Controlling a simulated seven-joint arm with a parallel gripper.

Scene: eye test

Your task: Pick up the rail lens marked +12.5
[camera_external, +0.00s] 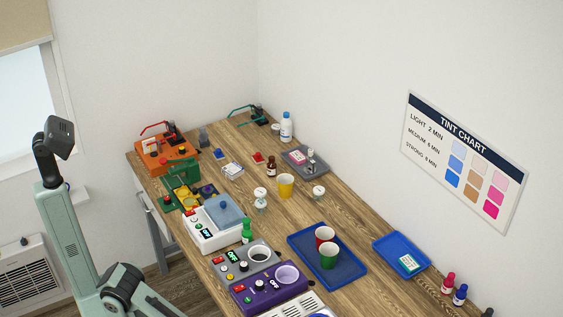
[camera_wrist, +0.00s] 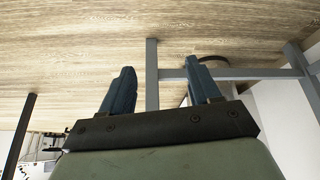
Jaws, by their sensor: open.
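I cannot pick out the rail lens marked +12.5, as no such marking is legible in either view. Two small white round-topped pieces stand on the wooden table in the external view, one left of the yellow cup (camera_external: 260,194) and one right of it (camera_external: 319,190). I cannot tell whether either is a lens. My gripper (camera_wrist: 161,75) is open in the wrist view, its two dark fingers wide apart with nothing between them. My arm is at the left of the external view, off the table, and the fingers cannot be made out there.
The table (camera_external: 220,148) is crowded. A blue tray (camera_external: 345,282) holds a red and a green cup. A grey tray (camera_external: 318,172) holds small items. A white device (camera_external: 207,238) and a purple device (camera_external: 266,297) line the near side. Grey metal bars (camera_wrist: 152,75) show beyond my fingers.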

